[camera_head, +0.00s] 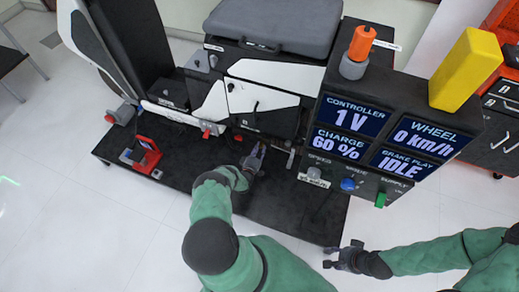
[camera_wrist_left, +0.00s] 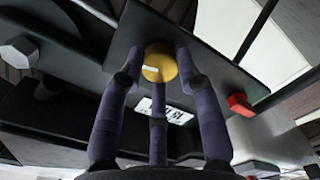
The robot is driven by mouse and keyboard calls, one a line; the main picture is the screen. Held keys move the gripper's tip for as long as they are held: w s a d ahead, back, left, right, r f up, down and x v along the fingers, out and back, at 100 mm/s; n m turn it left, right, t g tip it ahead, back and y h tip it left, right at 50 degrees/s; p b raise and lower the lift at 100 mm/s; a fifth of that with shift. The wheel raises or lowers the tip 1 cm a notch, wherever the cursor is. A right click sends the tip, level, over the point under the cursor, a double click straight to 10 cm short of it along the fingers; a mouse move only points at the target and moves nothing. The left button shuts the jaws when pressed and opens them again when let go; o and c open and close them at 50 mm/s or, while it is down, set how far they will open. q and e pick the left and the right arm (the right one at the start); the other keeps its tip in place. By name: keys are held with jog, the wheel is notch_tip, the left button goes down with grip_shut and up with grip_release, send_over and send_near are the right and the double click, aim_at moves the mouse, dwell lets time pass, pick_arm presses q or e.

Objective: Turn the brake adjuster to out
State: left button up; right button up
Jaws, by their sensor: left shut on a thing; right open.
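A round gold knob (camera_wrist_left: 158,62) with a white pointer line, which looks like the brake adjuster, sits on a dark plate (camera_wrist_left: 205,75) in the left wrist view. The white line lies roughly sideways in that view. My left gripper (camera_wrist_left: 159,72) has its fingers around the knob and is shut on it. In the head view my left gripper (camera_head: 256,158) is at the front of the chassis rig (camera_head: 285,195), and the knob is hidden there. A white label below the knob is partly covered by a finger. My right gripper (camera_head: 343,257) is open and empty, off the rig's front right.
The display panel (camera_head: 360,135) reads controller 1 V, charge 60 %, wheel 0 km/h, brake play IDLE. Grey, blue and green controls sit below it. An orange knob (camera_head: 361,43) and yellow block (camera_head: 458,70) stand on top.

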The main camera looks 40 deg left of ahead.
pick_arm(q)
jog(key=shift+a+n, duration=0.2)
jog(key=shift+n, duration=2.35)
jog(key=shift+a+n, duration=0.2)
jog(key=shift+n, duration=2.4)
jog(key=shift+a+n, duration=0.2)
jog(key=shift+n, duration=2.35)
jog(key=shift+s+f, duration=0.1)
jog(key=o, duration=1)
jog(key=shift+c, duration=0.2)
jog(key=shift+o, duration=0.9)
jog(key=shift+f, duration=0.1)
jog(key=shift+d, duration=0.2)
jog(key=shift+d, duration=0.1)
